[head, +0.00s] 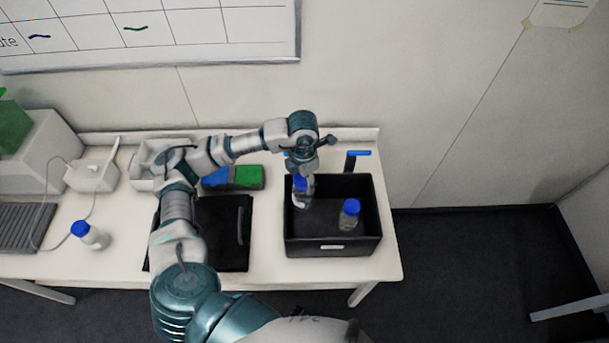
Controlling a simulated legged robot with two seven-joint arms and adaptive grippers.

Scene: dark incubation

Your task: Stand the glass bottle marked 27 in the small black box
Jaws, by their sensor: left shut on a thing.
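The small black box (333,247) stands open at the right end of the white table. My left gripper (302,172) points down at the box's left part and is shut on a blue-capped glass bottle (302,195). That bottle looks upright; I cannot tell whether it touches the box floor. A second blue-capped bottle (349,215) stands in the right part of the box. No number is readable on any bottle. My right gripper is not in view.
A black flat case (222,240) lies left of the box, partly behind my arm. Behind it are blue and green items (247,177). A white device (93,174) with a cable and a grey ribbed plate (22,228) are at the left. The wall rises close behind the table.

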